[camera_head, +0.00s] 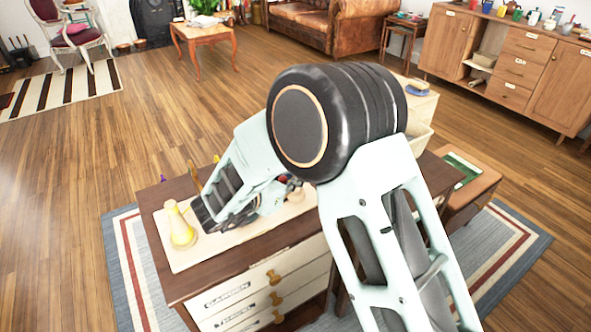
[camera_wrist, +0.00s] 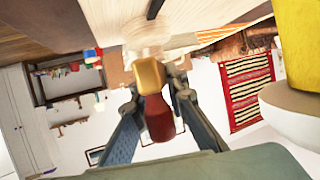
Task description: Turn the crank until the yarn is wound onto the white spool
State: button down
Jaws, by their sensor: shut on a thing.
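In the wrist view, my gripper (camera_wrist: 157,92) is shut on the crank handle, which has a red grip (camera_wrist: 158,120) and a yellow block-like end (camera_wrist: 150,75). The fingers lie on either side of it. A pale, rounded, spool-like form (camera_wrist: 148,36) shows just beyond the handle; I cannot tell how much yarn is on it. A yellow yarn cone (camera_head: 180,230) stands upright at the left end of a pale board (camera_head: 184,262); a large yellow form with a white base is at the right of the wrist view (camera_wrist: 302,40). In the head view my arm hides the crank and most of the winder.
The board lies on a dark-topped cabinet (camera_head: 172,290) with labelled drawers. A low brown stool or box (camera_head: 470,190) stands to its right. Small coloured items stick up behind the board. A coffee table (camera_head: 205,34) and sofa are far behind, with open wood floor between.

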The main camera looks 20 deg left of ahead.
jog(key=shift+m+h, duration=0.3)
jog(key=c, duration=1.9)
grip_release()
jog(key=shift+c, duration=0.2)
jog(key=v, duration=1.2)
jog(key=shift+o, duration=0.6)
jog(key=shift+r, duration=0.15)
